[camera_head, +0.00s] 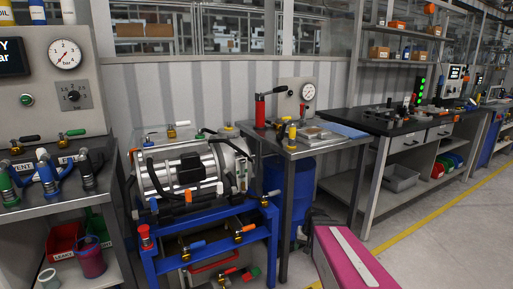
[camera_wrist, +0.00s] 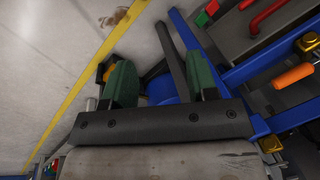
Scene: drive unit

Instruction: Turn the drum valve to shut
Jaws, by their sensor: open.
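The blue drum (camera_head: 301,195) stands on the floor under the small steel table, partly hidden by a table leg. In the wrist view, part of a blue rounded body (camera_wrist: 160,86), likely the drum, shows behind and between my fingers. A small yellow-orange and black fitting (camera_wrist: 106,70) shows at the left finger and is partly covered by it; it may be the drum valve, but its handle position cannot be told. My gripper (camera_wrist: 162,82) is open, with green fingertips apart and nothing visibly held. Contact with the fitting cannot be told.
A blue frame (camera_head: 205,239) with several brass valves and coloured handles stands left of the drum; an orange handle (camera_wrist: 292,77) shows at the right in the wrist view. The steel table (camera_head: 322,146) is above the drum. Open floor with a yellow line (camera_head: 420,233) lies right.

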